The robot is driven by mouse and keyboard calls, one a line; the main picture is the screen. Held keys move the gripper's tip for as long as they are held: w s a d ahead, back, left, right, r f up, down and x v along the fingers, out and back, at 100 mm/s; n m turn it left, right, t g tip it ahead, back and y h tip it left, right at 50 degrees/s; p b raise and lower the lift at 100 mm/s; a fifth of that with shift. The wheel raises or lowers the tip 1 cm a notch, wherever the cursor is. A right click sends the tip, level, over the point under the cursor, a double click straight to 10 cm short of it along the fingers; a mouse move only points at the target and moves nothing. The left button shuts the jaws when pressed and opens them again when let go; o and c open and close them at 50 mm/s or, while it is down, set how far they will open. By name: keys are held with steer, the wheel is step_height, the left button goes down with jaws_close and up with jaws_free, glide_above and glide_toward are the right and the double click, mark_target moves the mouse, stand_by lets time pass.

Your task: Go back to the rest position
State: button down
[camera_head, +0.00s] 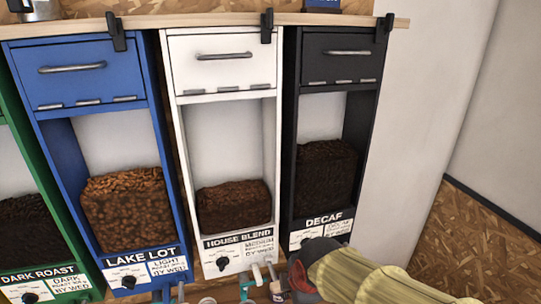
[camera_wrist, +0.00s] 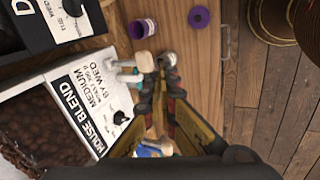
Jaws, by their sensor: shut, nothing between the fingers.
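My gripper (camera_wrist: 165,85) shows in the wrist view with its dark, yellow-sided fingers brought together and nothing held. It is above the wooden counter (camera_wrist: 205,100), beside the white House Blend bin (camera_wrist: 85,100). In the head view my arm covers the lower right corner, in front of the lower part of the black Decaf bin (camera_head: 320,232). The fingertips cannot be made out clearly there. The white House Blend bin (camera_head: 222,240) stands left of Decaf, with the blue Lake Lot bin (camera_head: 100,75) further left.
Small items stand close to my fingers, among them a purple-and-white jar (camera_wrist: 143,29) and a pale-topped piece (camera_wrist: 144,60). A purple lid (camera_wrist: 199,17) lies nearby. The green Dark Roast bin (camera_head: 35,160) is at far left. Black clips (camera_head: 117,32) hang from the shelf (camera_head: 200,20).

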steer(key=s+d+f+m+b, duration=0.3)
steer(key=s+d+m+b, duration=0.3)
steer(key=m, duration=0.3)
steer(key=s+d+f+m+h+b, duration=0.1)
steer(key=s+d+f+m+b, duration=0.2)
steer(key=s+d+m+b, duration=0.4)
steer(key=s+m+b, duration=0.1)
steer(key=m, duration=0.2)
steer(key=shift+s+d+f+t, duration=0.15)
steer(key=shift+s+t, duration=0.2)
steer(key=shift+t, duration=0.05)
